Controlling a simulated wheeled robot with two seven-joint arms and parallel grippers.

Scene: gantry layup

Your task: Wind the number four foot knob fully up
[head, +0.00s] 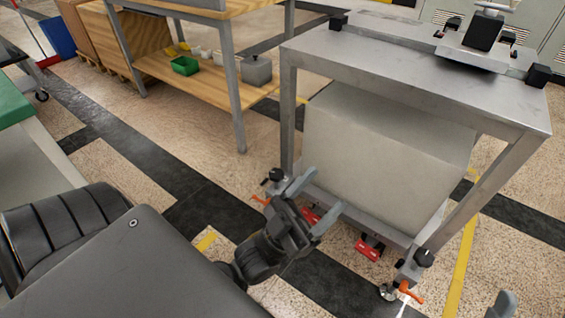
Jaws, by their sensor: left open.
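A grey metal stand (400,70) shows at the right. A black foot knob (275,174) sits low by its left leg, with an orange lever beside it. Another black foot knob (424,257) sits low by its front right leg, above a levelling foot (388,292) and an orange lever (411,293). No numbers are readable, so I cannot tell which knob is number four. My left gripper (326,188) is open and appears empty, just right of the left knob in the picture. Only a grey tip, apparently of my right gripper (503,306), shows at the bottom right edge.
A large pale block (385,145) fills the space under the stand's top. Red parts (368,250) sit along its lower front rail. A wooden bench (205,85) with a green bin (185,66) stands behind. A green-topped table (14,107) is at the left. Open floor lies between.

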